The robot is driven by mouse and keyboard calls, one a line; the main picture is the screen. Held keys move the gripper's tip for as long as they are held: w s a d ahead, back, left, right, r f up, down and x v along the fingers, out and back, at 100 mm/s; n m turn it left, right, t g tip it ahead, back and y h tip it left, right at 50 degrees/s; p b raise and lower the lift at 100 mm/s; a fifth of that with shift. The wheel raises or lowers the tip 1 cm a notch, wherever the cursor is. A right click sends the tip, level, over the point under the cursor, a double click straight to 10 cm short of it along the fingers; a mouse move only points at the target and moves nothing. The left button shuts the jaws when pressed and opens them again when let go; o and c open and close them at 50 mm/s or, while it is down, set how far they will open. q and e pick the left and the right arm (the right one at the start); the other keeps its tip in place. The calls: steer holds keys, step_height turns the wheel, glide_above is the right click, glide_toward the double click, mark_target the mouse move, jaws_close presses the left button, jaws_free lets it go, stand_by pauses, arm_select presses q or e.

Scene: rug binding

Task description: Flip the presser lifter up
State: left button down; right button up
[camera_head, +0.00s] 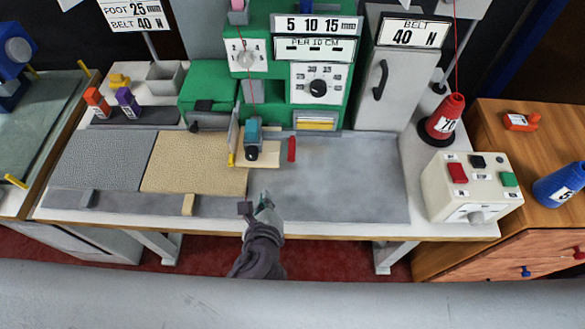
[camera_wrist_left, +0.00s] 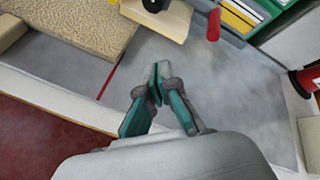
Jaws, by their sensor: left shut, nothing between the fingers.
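A red lever (camera_head: 291,149), which looks like the presser lifter, hangs down at the right of the teal and black presser part (camera_head: 252,140) on the green machine (camera_head: 270,65). The lever also shows at the top of the left wrist view (camera_wrist_left: 214,24). My left gripper (camera_head: 265,200) is in front of the lever, nearer the table's front edge and apart from it. In the left wrist view my left gripper (camera_wrist_left: 158,78) is shut and empty, its fingertips pointing toward the machine. My right gripper is not in view.
A tan rug piece (camera_head: 195,160) and a grey one (camera_head: 105,160) lie left of the presser. The grey work surface (camera_head: 350,180) to the right is clear. A red cone (camera_head: 445,118) and a button box (camera_head: 470,190) stand at the right.

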arm_select(q)
steer(key=d+m, duration=0.1)
steer(key=m, duration=0.1)
steer(key=d+r+m+t+h, duration=0.1)
steer(key=d+m, duration=0.1)
steer(key=m, duration=0.1)
steer(key=d+m+t+h, duration=0.1)
steer(key=d+m, duration=0.1)
steer(key=shift+d+r, duration=0.1)
steer(key=shift+r, duration=0.1)
steer(key=shift+w, duration=0.1)
steer(key=x, duration=1)
